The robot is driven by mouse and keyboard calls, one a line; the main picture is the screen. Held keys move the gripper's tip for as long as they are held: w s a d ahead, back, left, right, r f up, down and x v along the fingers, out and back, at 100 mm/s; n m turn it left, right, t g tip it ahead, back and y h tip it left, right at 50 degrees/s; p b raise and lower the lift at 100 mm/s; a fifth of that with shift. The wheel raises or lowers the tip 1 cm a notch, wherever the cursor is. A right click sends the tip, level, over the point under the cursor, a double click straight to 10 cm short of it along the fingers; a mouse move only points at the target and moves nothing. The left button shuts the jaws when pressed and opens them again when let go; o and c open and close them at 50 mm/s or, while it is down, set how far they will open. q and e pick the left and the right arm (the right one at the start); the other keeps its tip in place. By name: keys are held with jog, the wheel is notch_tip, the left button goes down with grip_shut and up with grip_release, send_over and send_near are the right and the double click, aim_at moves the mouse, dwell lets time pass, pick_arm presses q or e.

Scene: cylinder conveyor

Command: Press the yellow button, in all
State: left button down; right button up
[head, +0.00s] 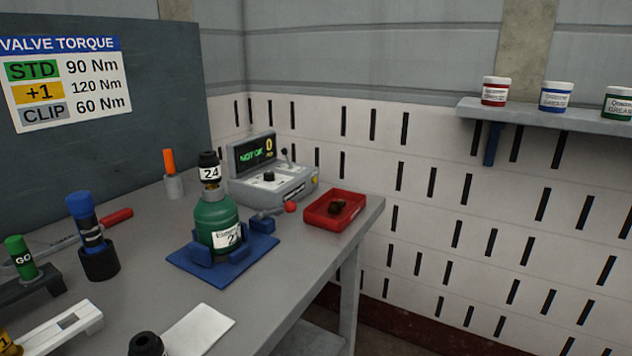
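A green cylinder (215,224) labelled 21 stands upright in a blue cradle (190,263), with a black-topped valve (209,168) marked 24 on top. A yellow piece (8,343) marked 1 is cut off at the lower left. Neither gripper is in view.
A red tray (313,215) with a dark brown item sits at the table's right edge. A blue-topped tool (85,215), an orange-handled tool (168,161), a green GO gauge (20,255) and a white card (200,331) are on the table. A wall shelf (550,114) holds jars.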

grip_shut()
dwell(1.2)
